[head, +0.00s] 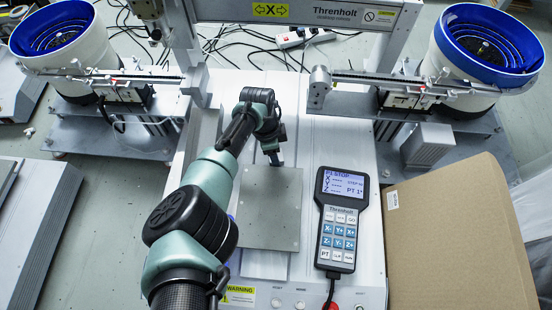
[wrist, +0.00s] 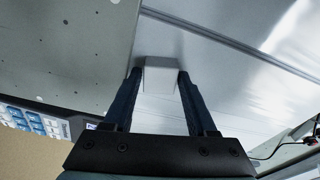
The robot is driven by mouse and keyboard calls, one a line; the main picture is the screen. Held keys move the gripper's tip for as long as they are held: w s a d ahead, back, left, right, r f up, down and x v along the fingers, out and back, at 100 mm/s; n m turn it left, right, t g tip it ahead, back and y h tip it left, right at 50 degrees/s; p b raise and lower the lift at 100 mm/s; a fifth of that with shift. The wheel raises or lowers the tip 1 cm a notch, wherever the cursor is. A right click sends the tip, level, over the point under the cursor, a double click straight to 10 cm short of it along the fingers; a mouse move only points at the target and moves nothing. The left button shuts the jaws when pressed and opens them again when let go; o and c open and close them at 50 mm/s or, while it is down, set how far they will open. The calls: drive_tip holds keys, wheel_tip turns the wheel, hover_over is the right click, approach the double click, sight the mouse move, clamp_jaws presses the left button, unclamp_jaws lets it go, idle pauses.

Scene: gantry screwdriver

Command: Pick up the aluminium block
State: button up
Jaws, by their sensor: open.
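In the wrist view, a small pale grey aluminium block (wrist: 160,76) sits between the two dark fingers of my gripper (wrist: 160,74). It lies close to the edge of the grey plate (wrist: 70,50). The fingers are open, one on each side of the block, and I cannot tell if either touches it. In the head view, my gripper (head: 272,160) points down at the far edge of the grey plate (head: 270,215). The block cannot be clearly made out there, behind my arm and gripper.
A teach pendant (head: 342,220) lies right of the plate, beside a cardboard box (head: 455,240). A ribbed silver block (head: 427,145) stands farther right. Bowl feeders stand at the left (head: 65,40) and right (head: 485,50). The gantry (head: 300,10) spans the back.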

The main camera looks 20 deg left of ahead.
clamp_jaws()
idle(0.3)
